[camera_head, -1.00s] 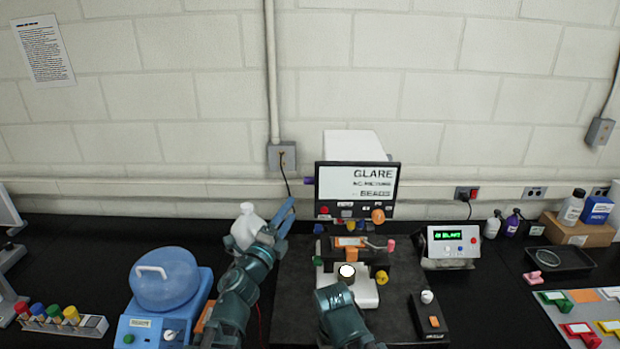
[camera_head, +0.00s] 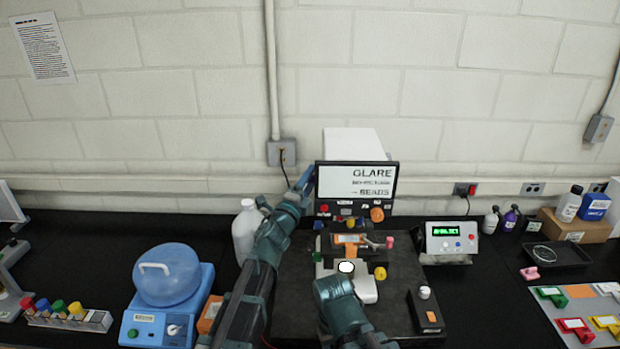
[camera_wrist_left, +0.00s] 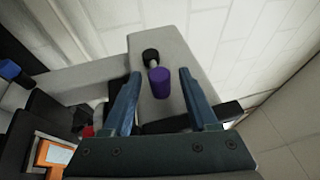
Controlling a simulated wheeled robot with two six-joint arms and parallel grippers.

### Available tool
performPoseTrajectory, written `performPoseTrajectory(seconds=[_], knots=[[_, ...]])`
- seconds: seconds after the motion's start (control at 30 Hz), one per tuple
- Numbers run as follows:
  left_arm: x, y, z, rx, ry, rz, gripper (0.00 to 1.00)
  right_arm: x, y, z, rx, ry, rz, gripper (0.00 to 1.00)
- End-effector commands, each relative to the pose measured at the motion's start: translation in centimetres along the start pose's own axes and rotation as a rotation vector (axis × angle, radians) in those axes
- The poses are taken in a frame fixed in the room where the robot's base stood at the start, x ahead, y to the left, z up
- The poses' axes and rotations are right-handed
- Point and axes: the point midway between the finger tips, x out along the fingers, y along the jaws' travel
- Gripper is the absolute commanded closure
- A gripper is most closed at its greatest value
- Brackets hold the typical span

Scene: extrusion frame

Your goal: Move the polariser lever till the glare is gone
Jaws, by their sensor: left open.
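The polariser lever appears to be the purple-tipped knob (camera_wrist_left: 160,82) with a short rod and dark base on the side of the pale housing (camera_wrist_left: 172,50). In the left wrist view it stands between the fingers of my open left gripper (camera_wrist_left: 163,98), with a gap on both sides. In the head view my left gripper (camera_head: 303,180) is at the left edge of the screen (camera_head: 357,181) and hides the knob. The screen shows "GLARE" in large letters, with smaller lines below. My right arm's end (camera_head: 337,290) is low in the centre; its fingers cannot be made out.
Below the screen stands a stage with an orange label (camera_head: 349,239) and a yellow knob (camera_head: 380,273). A white jug (camera_head: 246,232) is close behind my left arm. A blue-lidded device (camera_head: 168,285) is on the left. A display box (camera_head: 451,240) is on the right.

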Motion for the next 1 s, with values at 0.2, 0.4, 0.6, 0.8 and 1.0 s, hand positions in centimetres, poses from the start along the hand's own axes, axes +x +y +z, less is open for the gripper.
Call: performPoseTrajectory(seconds=[0.2, 0.4, 0.6, 0.8, 1.0], knots=[[0.33, 0.01, 0.0, 0.0, 0.0, 0.0, 0.41, -0.05, 0.0, 0.0, 0.0, 0.0, 0.0, 0.5], [0.31, 0.01, 0.0, 0.0, 0.0, 0.0, 0.51, -0.05, 0.0, 0.0, 0.0, 0.0, 0.0, 0.5], [0.3, 0.01, 0.01, 0.0, 0.0, 0.0, 0.87, -0.05, 0.0, 0.0, 0.0, 0.0, 0.0, 0.5], [0.29, 0.01, 0.02, 0.0, 0.0, 0.0, 1.0, -0.05, 0.0, 0.0, 0.0, 0.0, 0.0, 0.5], [0.29, 0.02, 0.02, 0.0, -0.001, 0.0, 1.0, -0.04, 0.0, 0.0, 0.0, 0.0, 0.0, 0.5]])
